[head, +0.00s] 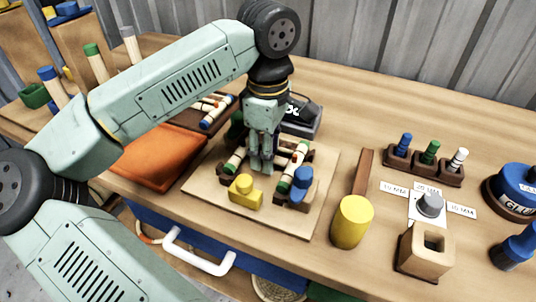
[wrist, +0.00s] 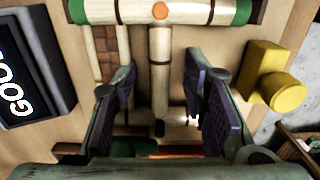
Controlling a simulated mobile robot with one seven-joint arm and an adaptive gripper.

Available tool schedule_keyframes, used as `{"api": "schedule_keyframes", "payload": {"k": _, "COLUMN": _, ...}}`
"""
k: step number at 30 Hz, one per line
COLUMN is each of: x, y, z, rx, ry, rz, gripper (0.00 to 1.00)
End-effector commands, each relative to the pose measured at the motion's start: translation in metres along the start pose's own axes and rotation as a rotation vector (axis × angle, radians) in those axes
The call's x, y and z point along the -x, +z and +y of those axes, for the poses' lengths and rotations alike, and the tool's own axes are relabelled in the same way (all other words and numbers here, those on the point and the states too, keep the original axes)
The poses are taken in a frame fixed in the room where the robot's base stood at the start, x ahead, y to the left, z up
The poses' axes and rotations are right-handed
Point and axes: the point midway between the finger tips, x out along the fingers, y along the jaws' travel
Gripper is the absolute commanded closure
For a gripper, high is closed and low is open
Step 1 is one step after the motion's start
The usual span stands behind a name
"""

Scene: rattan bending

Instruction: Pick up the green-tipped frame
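The green-tipped frame is a pale rattan piece. In the wrist view its crossbar (wrist: 135,11) runs along the top edge with a green tip at each end, and a stem (wrist: 159,75) comes down from its middle. In the head view a rattan bar with a green lower tip (head: 293,166) shows right of my gripper (head: 261,167), on the wooden board (head: 306,222). My gripper points down over the board. In the wrist view its fingers (wrist: 160,85) are spread on either side of the stem, with visible gaps. My gripper hides the frame's middle in the head view.
Yellow (head: 244,192) and blue (head: 302,184) clamp-like blocks stand close to my gripper on the board. A dark display box (head: 301,116) stands behind. A yellow cylinder (head: 351,221) and a wooden block with a hole (head: 424,250) stand right. An orange cloth (head: 160,158) lies left.

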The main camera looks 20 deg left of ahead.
Motion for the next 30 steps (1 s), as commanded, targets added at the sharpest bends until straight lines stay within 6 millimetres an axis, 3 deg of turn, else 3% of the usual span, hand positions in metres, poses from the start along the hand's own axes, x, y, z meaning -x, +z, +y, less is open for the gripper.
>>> {"api": "schedule_keyframes", "payload": {"k": 17, "x": 0.0005, "y": 0.0, "z": 0.0, "rx": 0.0, "ry": 0.0, "rz": 0.0, "gripper": 1.0}}
{"api": "schedule_keyframes", "payload": {"k": 30, "x": 0.0022, "y": -0.0001, "z": 0.0003, "rx": 0.0, "ry": 0.001, "rz": 0.001, "gripper": 1.0}}
